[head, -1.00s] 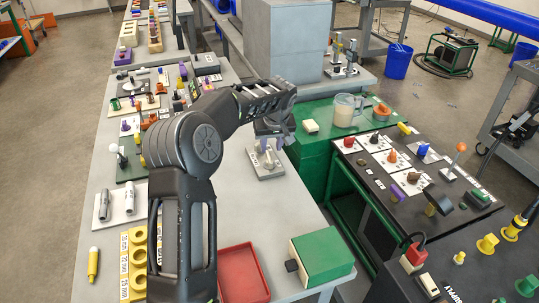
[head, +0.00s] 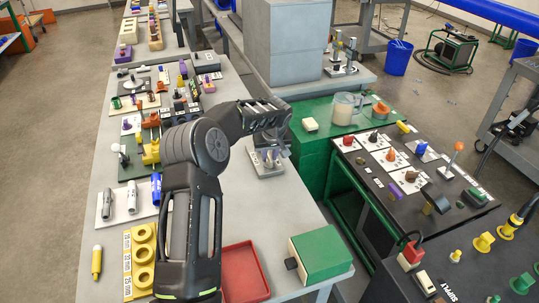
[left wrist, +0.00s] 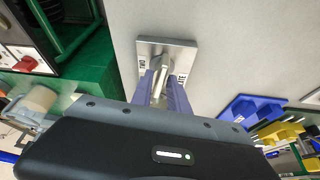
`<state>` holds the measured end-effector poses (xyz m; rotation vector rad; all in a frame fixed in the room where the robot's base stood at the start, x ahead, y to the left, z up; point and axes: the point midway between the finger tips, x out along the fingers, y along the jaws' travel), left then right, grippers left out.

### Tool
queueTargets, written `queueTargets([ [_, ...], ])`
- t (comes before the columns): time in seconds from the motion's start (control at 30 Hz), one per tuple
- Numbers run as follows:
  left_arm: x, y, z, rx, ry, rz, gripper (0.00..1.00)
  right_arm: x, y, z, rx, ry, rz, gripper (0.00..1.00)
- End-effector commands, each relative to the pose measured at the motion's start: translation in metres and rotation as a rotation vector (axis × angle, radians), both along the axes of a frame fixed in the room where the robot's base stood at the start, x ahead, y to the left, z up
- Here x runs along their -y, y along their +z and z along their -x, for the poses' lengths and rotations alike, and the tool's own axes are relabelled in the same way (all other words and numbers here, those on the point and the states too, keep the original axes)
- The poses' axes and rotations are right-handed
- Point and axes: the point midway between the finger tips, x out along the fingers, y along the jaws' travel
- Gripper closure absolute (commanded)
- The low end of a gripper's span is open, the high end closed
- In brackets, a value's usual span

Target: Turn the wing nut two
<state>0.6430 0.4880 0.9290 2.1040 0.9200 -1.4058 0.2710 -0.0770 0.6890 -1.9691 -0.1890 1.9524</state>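The wing nut two stands on a small grey metal plate (head: 266,172) with printed labels, on the grey table. The plate also shows in the left wrist view (left wrist: 150,47). My left gripper (head: 270,157) is low over the plate, its fingers pointing down. In the left wrist view its two bluish fingers (left wrist: 162,88) stand either side of a silver upright part (left wrist: 160,72), the wing nut or its stud. Whether they touch it or grip it I cannot tell. The wing's shape is mostly hidden between the fingers. My right gripper is not in view.
A red tray (head: 244,270) and a green-topped box (head: 321,254) lie at the table's near end. Several fittings crowd the left side. The table around the plate is clear.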

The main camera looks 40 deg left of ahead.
Motion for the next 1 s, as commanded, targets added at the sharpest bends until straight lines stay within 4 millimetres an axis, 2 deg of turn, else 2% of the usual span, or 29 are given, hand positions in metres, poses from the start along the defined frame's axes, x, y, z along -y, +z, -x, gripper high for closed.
queueTargets([
  [0.03,0.0,0.0001,0.0,0.0,0.0,0.0,0.84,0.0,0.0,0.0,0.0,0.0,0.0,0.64],
  [0.23,0.0001,0.0002,0.0001,0.0,0.0,0.0,1.0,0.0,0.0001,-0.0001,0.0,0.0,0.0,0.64],
  [0.77,-0.0001,-0.0001,0.0002,0.0,-0.014,0.0,1.0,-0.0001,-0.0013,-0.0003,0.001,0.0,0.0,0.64],
  [1.0,-0.0004,-0.0013,0.0007,0.001,-0.092,0.0,1.0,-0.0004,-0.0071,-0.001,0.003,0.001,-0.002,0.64],
])
